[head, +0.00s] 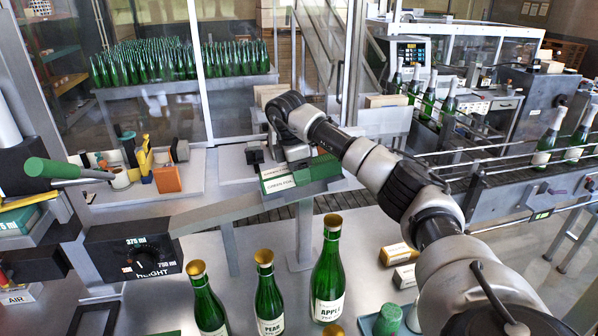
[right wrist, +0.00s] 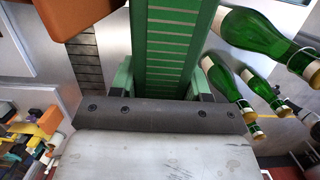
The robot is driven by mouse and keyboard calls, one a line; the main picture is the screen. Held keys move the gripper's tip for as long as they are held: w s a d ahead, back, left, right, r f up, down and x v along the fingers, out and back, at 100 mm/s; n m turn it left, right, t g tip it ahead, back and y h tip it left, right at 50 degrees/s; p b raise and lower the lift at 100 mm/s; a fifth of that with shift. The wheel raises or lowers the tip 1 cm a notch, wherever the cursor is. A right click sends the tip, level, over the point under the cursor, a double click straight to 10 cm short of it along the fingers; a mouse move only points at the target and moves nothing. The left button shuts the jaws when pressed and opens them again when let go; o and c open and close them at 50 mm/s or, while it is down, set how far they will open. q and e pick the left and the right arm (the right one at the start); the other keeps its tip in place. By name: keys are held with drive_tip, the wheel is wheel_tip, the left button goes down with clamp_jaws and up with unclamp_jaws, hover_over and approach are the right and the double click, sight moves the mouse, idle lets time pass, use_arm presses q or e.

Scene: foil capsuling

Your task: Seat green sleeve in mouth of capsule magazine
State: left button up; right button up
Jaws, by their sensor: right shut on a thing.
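My right gripper (head: 294,164) is above the grey stand left of centre, its fingers partly hidden by its own body. It is shut on the green sleeve (head: 322,168), a long ribbed green piece. In the right wrist view the sleeve (right wrist: 168,45) runs away from the palm between the two fingers. A green and white label (head: 278,182) lies just below the gripper. A long grey sloping channel (head: 225,209) runs beneath, perhaps the capsule magazine; its mouth is not clear, and I cannot tell whether the sleeve touches it. My left gripper is not in view.
Green bottles with gold tops (head: 328,268) stand on the front table, close below the channel. A height dial box (head: 133,250) and a green-handled lever (head: 50,168) are at left. An orange block (head: 167,179) stands on the back bench. A bottle conveyor (head: 520,165) is at right.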

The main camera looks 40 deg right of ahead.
drive_tip(key=shift+p, duration=0.55)
idle(1.2)
drive_tip(key=shift+s+d+f+b, duration=0.15)
drive_tip(key=shift+f+b, duration=0.3)
drive_tip(key=shift+f, duration=0.4)
drive_tip(key=shift+d+f+b, duration=0.1)
drive_tip(key=shift+f+b, duration=0.35)
drive_tip(key=shift+f, duration=0.35)
drive_tip(key=o, duration=1)
drive_tip(key=shift+r, duration=0.1)
drive_tip(key=shift+a+r, duration=0.1)
drive_tip(key=shift+r, duration=0.2)
drive_tip(key=r, duration=0.1)
drive_tip(key=r+b, duration=0.1)
drive_tip(key=r, duration=0.1)
drive_tip(key=r+b, duration=0.1)
drive_tip(key=shift+w+a+r, duration=0.3)
drive_tip(key=shift+a+r, duration=0.05)
drive_tip(key=shift+r, duration=0.05)
drive_tip(key=shift+w+a+r+p, duration=0.15)
drive_tip(key=shift+r+p, duration=0.1)
drive_tip(key=shift+r, duration=0.6)
drive_tip(key=shift+s+a+r+p, duration=0.1)
drive_tip(key=shift+r+p, duration=0.15)
drive_tip(key=shift+r, duration=0.6)
drive_tip(key=shift+w+a+r+p, duration=0.15)
drive_tip(key=shift+r+p, duration=0.1)
drive_tip(key=shift+r, duration=0.6)
